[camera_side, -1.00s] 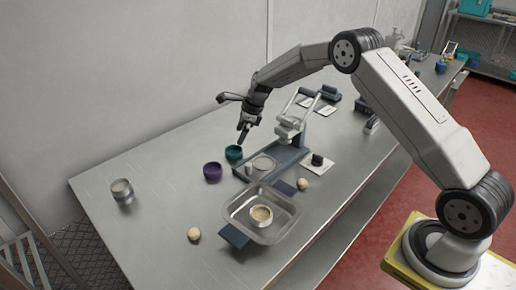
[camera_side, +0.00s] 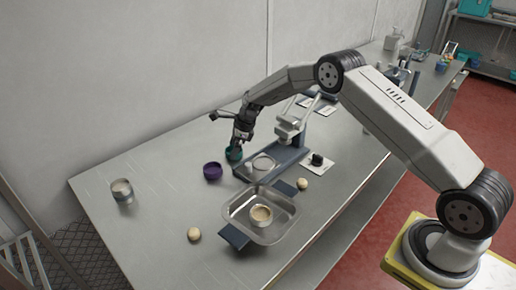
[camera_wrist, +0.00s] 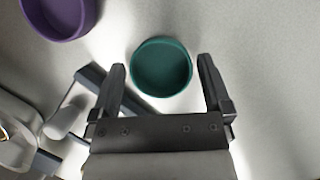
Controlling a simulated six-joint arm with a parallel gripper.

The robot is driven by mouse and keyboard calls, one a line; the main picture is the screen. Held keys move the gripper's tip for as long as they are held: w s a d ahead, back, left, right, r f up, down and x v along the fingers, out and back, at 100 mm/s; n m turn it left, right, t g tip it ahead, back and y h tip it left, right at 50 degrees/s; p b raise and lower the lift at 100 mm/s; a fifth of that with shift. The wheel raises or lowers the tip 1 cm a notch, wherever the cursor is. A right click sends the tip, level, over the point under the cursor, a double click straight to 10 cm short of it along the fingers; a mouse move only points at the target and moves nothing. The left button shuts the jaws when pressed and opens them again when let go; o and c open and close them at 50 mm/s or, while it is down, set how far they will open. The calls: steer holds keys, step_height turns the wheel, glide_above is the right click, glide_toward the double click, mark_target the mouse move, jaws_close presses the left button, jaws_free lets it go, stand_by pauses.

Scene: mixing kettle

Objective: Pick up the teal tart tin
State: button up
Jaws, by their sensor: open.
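The teal tart tin (camera_side: 233,154) stands on the steel table, just left of the dark blue press base. In the wrist view the teal tin (camera_wrist: 161,67) is round and open at the top, and looks empty. My gripper (camera_side: 238,146) is right above it in the side view, partly covering it. In the wrist view my gripper (camera_wrist: 160,75) is open, with one finger on each side of the tin. A gap shows between each finger and the tin's wall. I cannot tell how high the fingertips are.
A purple tin (camera_side: 212,171) stands close by; it also shows in the wrist view (camera_wrist: 62,12). The press (camera_side: 290,135) rises to the right. A metal tray (camera_side: 238,205) holds a filled tin (camera_side: 261,214). A metal cup (camera_side: 122,190) stands at left. Dough balls (camera_side: 194,234) lie on the table.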

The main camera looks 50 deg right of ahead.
steer(key=shift+w+a+f, duration=0.1)
steer(key=shift+a+f, duration=0.05)
steer(key=shift+f, duration=0.3)
steer(key=c, duration=1)
steer(key=shift+r, duration=0.15)
steer(key=shift+r, duration=1.4)
steer(key=s+r, duration=1)
steer(key=s, duration=0.4)
steer(key=shift+a, duration=0.4)
